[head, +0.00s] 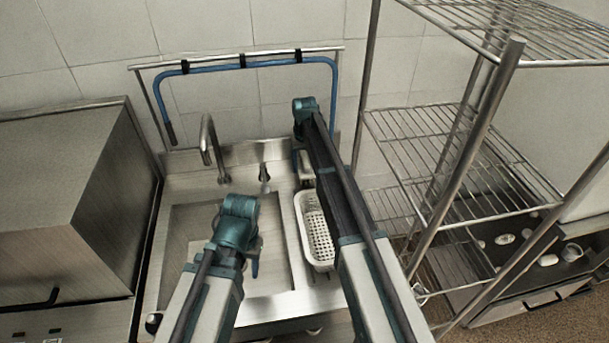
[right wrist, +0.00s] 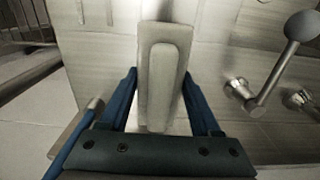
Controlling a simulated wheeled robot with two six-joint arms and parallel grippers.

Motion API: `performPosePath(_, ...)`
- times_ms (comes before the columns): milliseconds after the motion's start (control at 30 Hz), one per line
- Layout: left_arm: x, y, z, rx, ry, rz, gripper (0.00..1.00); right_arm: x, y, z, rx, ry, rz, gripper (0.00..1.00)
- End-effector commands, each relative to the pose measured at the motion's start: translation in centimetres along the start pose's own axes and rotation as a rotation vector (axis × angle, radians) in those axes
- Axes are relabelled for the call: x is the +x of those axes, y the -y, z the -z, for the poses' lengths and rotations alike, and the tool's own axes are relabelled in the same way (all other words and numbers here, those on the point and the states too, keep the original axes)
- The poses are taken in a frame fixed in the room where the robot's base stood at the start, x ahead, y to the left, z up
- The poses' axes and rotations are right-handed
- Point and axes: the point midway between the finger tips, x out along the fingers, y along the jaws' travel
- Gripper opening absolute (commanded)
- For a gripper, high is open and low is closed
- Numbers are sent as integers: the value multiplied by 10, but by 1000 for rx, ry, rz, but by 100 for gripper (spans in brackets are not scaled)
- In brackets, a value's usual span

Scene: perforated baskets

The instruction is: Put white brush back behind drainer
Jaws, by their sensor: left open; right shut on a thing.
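The drainer is a white perforated basket (head: 318,238) along the right side of the sink, partly covered by my right arm. The white brush (right wrist: 160,75) is a pale, rounded block between the fingers of my right gripper (right wrist: 160,100) in the right wrist view. In the head view my right gripper (head: 300,158) points down at the far end of the drainer, near the back wall. The pale brush (head: 306,165) shows only partly there; I cannot tell whether it touches the counter. My left gripper (head: 252,262) is open and empty over the sink basin.
The steel sink (head: 185,235) has a curved faucet (head: 207,140) and a small lever (head: 264,173) left of my right gripper. A blue hose (head: 215,66) hangs on a rail behind. A steel box (head: 60,190) stands left, a wire rack (head: 440,150) right.

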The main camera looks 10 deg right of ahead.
Motion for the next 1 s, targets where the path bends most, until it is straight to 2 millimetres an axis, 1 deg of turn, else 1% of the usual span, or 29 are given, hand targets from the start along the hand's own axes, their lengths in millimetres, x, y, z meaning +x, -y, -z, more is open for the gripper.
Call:
performPosePath(33, 10, -1, 1, 0, 0, 0, 47, 10, 0, 0, 0, 0, 0, 9)
performPosePath(233, 33, -3, 2, 0, 0, 0, 47, 34, 0, 0, 0, 0, 0, 9)
performPosePath(300, 35, -3, 2, 0, 0, 0, 47, 35, 0, 0, 0, 0, 0, 9)
performPosePath(533, 32, -3, 2, 0, 0, 0, 47, 32, 0, 0, 0, 0, 0, 9)
performPosePath(667, 36, -4, 2, 0, 0, 0, 47, 37, 0, 0, 0, 0, 0, 9)
performPosePath(700, 36, -4, 2, 0, 0, 0, 47, 37, 0, 0, 0, 0, 0, 66)
performPosePath(767, 35, -3, 2, 0, 0, 0, 47, 36, 0, 0, 0, 0, 0, 77)
performPosePath(800, 35, -3, 2, 0, 0, 0, 47, 36, 0, 0, 0, 0, 0, 84)
performPosePath(867, 35, -3, 2, 0, 0, 0, 47, 36, 0, 0, 0, 0, 0, 94)
performPosePath(1000, 35, -3, 2, 0, 0, 0, 47, 36, 0, 0, 0, 0, 0, 94)
